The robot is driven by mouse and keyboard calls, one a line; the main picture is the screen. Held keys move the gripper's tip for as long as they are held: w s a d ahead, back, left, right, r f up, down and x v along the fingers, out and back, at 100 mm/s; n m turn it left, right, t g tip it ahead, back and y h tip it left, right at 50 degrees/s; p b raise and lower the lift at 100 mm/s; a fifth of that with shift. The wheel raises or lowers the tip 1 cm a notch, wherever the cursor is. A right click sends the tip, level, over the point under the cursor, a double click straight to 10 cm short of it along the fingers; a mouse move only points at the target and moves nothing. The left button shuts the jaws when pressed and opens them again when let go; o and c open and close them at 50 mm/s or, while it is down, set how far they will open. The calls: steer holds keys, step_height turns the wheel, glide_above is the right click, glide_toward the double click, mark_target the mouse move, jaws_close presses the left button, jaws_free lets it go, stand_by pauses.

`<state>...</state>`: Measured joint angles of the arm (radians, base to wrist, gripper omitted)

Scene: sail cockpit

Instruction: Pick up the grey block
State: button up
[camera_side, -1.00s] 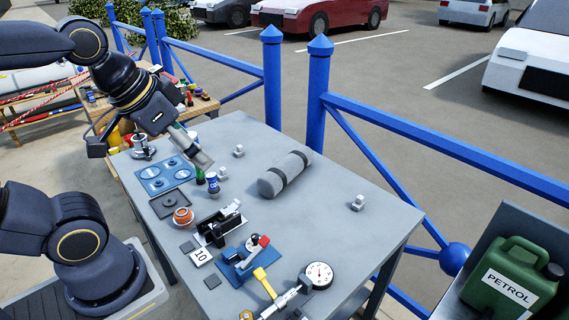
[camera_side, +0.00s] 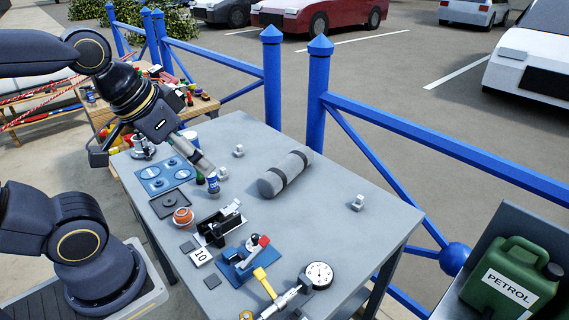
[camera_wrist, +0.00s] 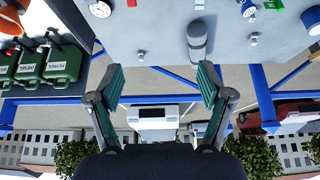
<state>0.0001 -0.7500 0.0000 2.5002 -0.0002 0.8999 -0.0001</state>
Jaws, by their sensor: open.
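Several small light-grey blocks rest on the grey table in the side view: one near the back (camera_side: 238,151), one beside the blue can (camera_side: 222,173), and one near the right edge (camera_side: 357,203). I cannot tell which is the named block. In the wrist view, one small grey block (camera_wrist: 141,55) and another (camera_wrist: 254,39) show on the table. My gripper (camera_side: 208,168) is over the table's left part, tilted, in front of the can and near the middle block. In the wrist view my gripper (camera_wrist: 161,80) has its fingers wide apart with nothing between them.
A grey strapped roll (camera_side: 285,175) lies mid-table. Blue railings (camera_side: 318,100) stand behind. The table's right part is mostly clear.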

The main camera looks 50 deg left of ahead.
steer(key=c, duration=0.3)
steer(key=shift+c, duration=0.2)
